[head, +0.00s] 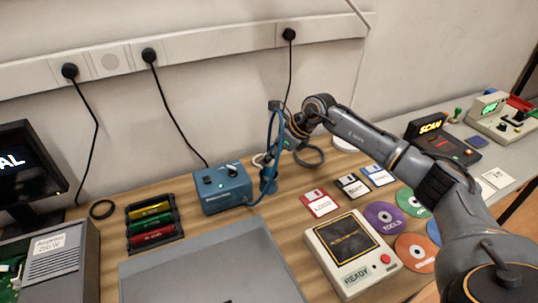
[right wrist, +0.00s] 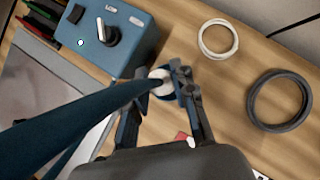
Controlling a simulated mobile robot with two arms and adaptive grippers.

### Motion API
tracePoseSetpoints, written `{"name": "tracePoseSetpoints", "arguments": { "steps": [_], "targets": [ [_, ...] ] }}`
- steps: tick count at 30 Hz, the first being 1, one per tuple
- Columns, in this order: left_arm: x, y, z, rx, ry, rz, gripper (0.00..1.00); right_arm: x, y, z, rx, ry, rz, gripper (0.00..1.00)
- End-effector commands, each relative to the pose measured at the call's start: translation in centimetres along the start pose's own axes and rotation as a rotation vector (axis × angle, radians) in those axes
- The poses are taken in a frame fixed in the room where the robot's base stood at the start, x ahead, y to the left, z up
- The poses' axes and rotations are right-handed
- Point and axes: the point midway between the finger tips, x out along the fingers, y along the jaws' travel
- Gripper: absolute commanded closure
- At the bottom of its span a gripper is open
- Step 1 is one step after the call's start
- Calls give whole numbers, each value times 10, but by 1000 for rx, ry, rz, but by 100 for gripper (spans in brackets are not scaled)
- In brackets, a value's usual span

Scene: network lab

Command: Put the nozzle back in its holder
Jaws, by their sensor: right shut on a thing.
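My right gripper (head: 276,152) is shut on the nozzle, at the blue hose's end, close above the blue holder (head: 268,183). The nozzle is mostly hidden by the fingers and hose. The blue hose (head: 270,140) loops up beside the gripper and runs down toward the blue control box (head: 222,189). In the right wrist view the hose (right wrist: 80,110) crosses to the fingers (right wrist: 162,98), with a pale round part (right wrist: 158,78) between them. I cannot tell whether the nozzle is inside the holder. My left gripper is not in view.
A dark ring (head: 308,157) and a pale ring (right wrist: 218,38) lie beyond the holder. Floppy disks (head: 320,203), discs (head: 384,217) and a device marked READY (head: 352,250) lie to the right. A battery rack (head: 152,222) stands left of the control box.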

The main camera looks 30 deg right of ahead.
Motion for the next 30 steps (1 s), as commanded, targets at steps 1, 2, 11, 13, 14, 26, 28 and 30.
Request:
{"name": "tracePoseSetpoints", "arguments": {
  "steps": [1,2,11,13,14,26,28,30],
  "targets": [
    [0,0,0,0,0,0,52,0,0,0,0,-1,-1,100],
    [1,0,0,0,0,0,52,0,0,0,0,-1,-1,100],
    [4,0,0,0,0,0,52,4,0,-2,0,-1,-1,100],
    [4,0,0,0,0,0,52,4,0,-3,0,-1,0,100],
    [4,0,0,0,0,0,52,5,0,-3,0,-1,0,100],
    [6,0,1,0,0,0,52,7,0,-5,0,-1,0,100],
    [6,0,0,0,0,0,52,7,0,-5,0,-1,0,66],
    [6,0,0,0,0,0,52,7,0,-5,0,-1,0,52]
  ]
}}
